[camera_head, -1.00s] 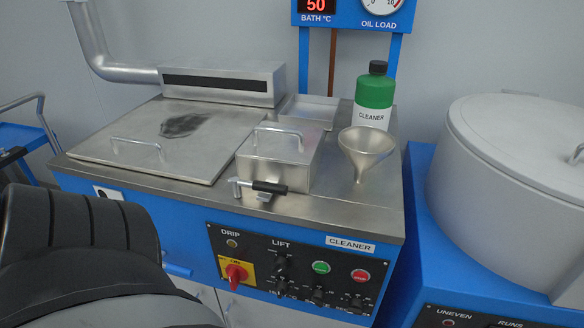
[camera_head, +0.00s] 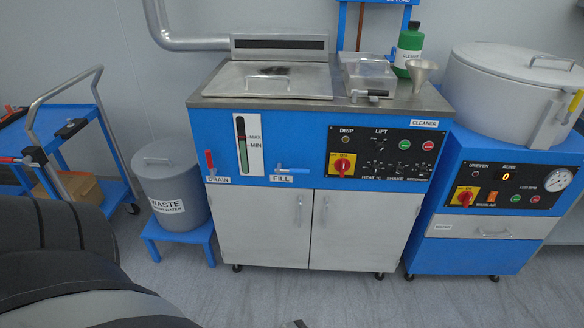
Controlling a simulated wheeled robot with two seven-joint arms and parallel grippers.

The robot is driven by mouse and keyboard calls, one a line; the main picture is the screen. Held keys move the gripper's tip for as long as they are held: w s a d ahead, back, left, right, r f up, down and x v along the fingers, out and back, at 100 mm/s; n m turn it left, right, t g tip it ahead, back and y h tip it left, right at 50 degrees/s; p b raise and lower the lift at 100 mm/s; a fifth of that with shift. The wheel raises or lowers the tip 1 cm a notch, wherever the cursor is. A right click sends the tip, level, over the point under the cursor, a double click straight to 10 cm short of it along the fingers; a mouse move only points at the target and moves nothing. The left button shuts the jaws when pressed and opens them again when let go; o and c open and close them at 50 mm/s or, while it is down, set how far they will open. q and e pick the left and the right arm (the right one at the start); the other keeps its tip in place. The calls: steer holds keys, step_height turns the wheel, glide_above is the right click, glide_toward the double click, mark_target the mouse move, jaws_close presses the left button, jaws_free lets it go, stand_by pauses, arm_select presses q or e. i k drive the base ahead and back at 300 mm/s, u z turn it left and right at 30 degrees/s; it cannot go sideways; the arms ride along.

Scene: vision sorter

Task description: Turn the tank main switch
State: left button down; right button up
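The tank main switch is a red rotary knob on a yellow plate (camera_head: 342,165), at the left end of the black control panel (camera_head: 392,152) on the blue tank cabinet (camera_head: 290,125). Its knob position is too small to read. A similar red switch on a yellow plate (camera_head: 465,197) sits on the drum machine to the right. No gripper is seen near the switch.
A red drain handle (camera_head: 210,162) and blue fill handle (camera_head: 292,170) stick out from the tank front. A grey waste bin (camera_head: 170,187) on a blue stand and a blue cart (camera_head: 75,150) stand left. The floor before the cabinet looks clear.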

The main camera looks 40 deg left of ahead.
mark_target(342, 165)
steer(key=k, duration=0.15)
steer(key=u, duration=1.5)
